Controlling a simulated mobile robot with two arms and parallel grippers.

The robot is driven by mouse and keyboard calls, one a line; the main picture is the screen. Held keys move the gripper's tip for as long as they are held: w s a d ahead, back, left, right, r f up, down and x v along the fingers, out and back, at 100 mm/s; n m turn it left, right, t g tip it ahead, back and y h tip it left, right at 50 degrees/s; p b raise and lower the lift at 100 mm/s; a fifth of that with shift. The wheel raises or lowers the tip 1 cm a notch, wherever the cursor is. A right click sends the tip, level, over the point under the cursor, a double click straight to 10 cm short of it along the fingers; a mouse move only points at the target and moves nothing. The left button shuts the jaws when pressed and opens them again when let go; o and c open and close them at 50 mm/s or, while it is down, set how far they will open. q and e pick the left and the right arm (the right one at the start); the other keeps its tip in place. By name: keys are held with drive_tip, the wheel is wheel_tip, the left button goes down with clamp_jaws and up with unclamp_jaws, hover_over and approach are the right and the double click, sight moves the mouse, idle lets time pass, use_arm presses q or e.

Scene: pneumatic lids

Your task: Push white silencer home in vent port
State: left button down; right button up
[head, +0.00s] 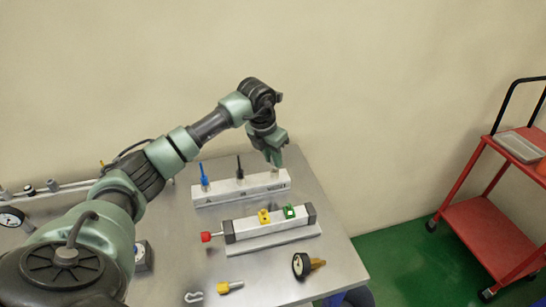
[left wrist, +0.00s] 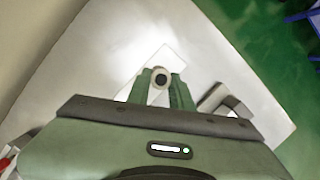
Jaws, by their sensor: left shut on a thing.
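My left gripper (head: 275,157) is above the right end of the light manifold block (head: 232,192), pointing down. It is shut on a small pale round piece with a dark centre, the white silencer (left wrist: 160,79), seen end-on between the green fingers in the left wrist view. In the head view a short pale stub shows just under the fingertips at the block's top. The vent port itself is hidden by the gripper, and I cannot tell how deep the silencer sits. My right gripper is not in view.
Blue (head: 204,174) and black (head: 239,168) upright fittings stand on the block left of the gripper. A gauge (head: 301,265) lies near the table front. A red cart (head: 490,235) stands at right.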

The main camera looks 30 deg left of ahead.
use_arm(q)
drive_tip(key=shift+f+b, duration=0.6)
drive_tip(key=shift+f, duration=0.3)
drive_tip(key=c, duration=1.2)
unclamp_jaws()
drive_tip(key=shift+o, duration=0.2)
drive_tip(key=shift+r, duration=0.1)
drive_tip(key=p+v, duration=0.4)
drive_tip(key=v, duration=0.3)
